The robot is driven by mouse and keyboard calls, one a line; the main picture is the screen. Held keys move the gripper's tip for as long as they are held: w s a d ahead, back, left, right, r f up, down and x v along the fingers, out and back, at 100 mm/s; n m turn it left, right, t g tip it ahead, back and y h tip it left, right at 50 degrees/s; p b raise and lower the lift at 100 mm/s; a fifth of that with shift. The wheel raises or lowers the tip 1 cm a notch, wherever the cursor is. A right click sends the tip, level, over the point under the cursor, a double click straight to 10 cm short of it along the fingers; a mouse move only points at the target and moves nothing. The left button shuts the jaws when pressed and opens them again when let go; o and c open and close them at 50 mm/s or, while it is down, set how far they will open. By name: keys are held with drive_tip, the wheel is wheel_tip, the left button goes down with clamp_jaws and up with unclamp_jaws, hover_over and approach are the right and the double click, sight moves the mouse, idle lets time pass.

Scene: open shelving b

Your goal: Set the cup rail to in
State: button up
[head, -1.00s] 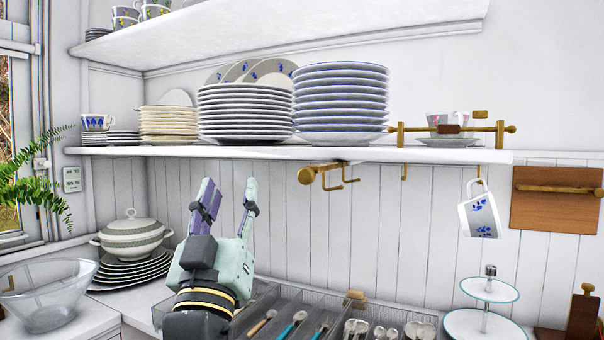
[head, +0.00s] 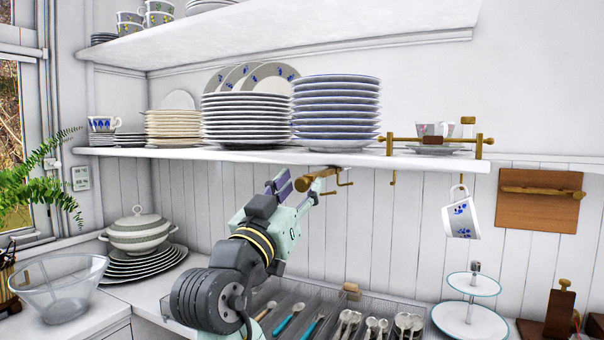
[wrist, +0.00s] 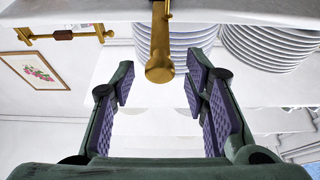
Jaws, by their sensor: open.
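The cup rail (head: 325,175) is a brass bar with hooks under the lower shelf. Its round brass knob (wrist: 160,68) faces the wrist camera. My gripper (head: 296,188) is raised under the shelf edge at the knob end of the rail. In the wrist view my gripper (wrist: 160,84) is open, with a purple-padded finger on each side of the knob's line. The knob lies between the fingertips or just beyond them, with a gap to each finger; the exact depth is unclear. A white cup with blue flowers (head: 460,218) hangs from a hook farther right.
Stacked plates (head: 336,105) stand on the lower shelf (head: 250,155) above my gripper. A brass gallery rail (head: 436,139) stands at the shelf's right end. Below are a cutlery tray (head: 378,301) and a tiered stand (head: 472,284). A glass bowl (head: 62,285) sits at left.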

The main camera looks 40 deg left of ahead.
drive_tip(key=shift+x, duration=0.95)
drive_tip(key=shift+c, duration=0.2)
clamp_jaws()
